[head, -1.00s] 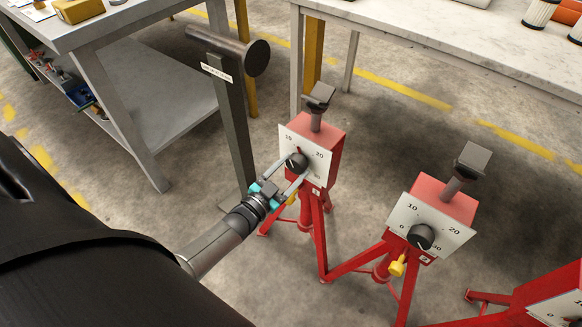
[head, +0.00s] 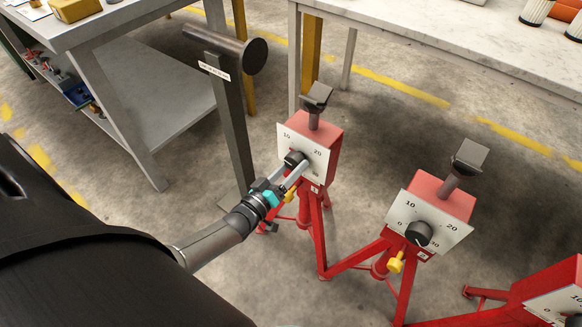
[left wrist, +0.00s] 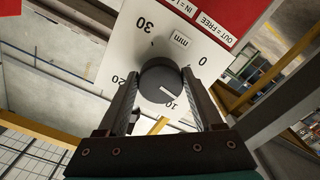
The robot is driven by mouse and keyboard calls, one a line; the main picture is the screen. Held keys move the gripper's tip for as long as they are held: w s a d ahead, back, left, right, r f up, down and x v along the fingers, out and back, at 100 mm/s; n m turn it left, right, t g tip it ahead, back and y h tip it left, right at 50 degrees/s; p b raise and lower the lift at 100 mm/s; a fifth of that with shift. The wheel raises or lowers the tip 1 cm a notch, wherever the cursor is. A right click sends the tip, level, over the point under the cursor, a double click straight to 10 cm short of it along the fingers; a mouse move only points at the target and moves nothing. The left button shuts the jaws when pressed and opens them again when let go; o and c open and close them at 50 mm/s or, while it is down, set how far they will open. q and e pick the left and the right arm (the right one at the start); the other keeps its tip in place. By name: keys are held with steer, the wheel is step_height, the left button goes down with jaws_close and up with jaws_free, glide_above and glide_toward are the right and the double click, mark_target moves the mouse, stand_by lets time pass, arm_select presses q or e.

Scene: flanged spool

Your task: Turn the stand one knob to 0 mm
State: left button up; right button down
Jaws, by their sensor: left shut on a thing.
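Stand one (head: 322,150) is the red stand at the middle of the head view, with a white dial plate (head: 289,136) on its front. Its dark round knob (head: 294,158) is partly hidden by my left gripper (head: 297,164). In the left wrist view the dial appears upside down, with 30, 20, 10, 0 and "mm" around the knob (left wrist: 160,80). The fingers are shut on the knob, one on each side. The white pointer line on the knob points toward the 10 mark. My right gripper is not in view.
A second red stand (head: 437,199) with a similar dial is to the right, and part of a third (head: 545,300) shows at the lower right edge. A dark post with a flanged spool (head: 255,57) stands left of stand one. A light table (head: 440,45) is behind.

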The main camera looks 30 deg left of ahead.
arm_select(q)
steer(key=n, duration=0.3)
steer(key=shift+r, duration=0.1)
steer(key=n, duration=0.2)
steer(key=shift+d+n, duration=0.1)
steer(key=shift+n, duration=0.2)
steer(key=n+b, duration=0.1)
steer(key=n, duration=0.2)
steer(key=shift+r+n, duration=0.1)
steer(key=shift+n, duration=0.9)
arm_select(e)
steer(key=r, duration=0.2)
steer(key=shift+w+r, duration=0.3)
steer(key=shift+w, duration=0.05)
arm_select(q)
steer(key=shift+r+n, duration=0.1)
steer(key=shift+n, duration=0.2)
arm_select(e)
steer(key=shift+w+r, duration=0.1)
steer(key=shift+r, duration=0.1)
arm_select(q)
steer(key=o, duration=1.4)
steer(key=shift+c, duration=0.2)
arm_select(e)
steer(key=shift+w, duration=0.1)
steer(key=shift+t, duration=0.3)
